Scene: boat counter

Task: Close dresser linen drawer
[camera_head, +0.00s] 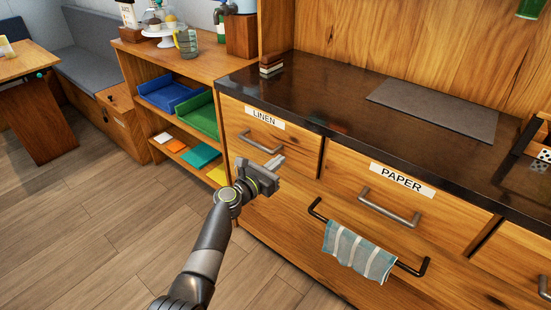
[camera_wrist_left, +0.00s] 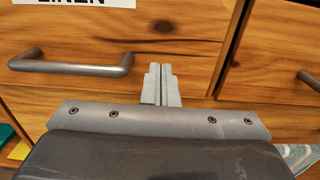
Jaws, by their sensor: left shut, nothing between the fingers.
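The linen drawer (camera_head: 300,154) is a wooden front under the dark counter, with a white "LINEN" label (camera_head: 265,117) and a grey bar handle (camera_head: 260,142). It looks closed or nearly closed; a small gap is hard to judge. My left gripper (camera_head: 276,161) is shut and empty, in front of the drawer's lower part, below and right of the handle. In the left wrist view the shut fingers (camera_wrist_left: 162,84) point at the drawer front (camera_wrist_left: 175,50), right of its handle (camera_wrist_left: 75,66). Contact cannot be told. My right gripper is not in view.
The "PAPER" drawer (camera_head: 350,180) is to the right. Below it a dark rail (camera_head: 411,269) holds a striped towel (camera_head: 358,251). An open shelf (camera_head: 170,62) with blue and green trays stands left. The floor (camera_head: 90,220) at left is clear.

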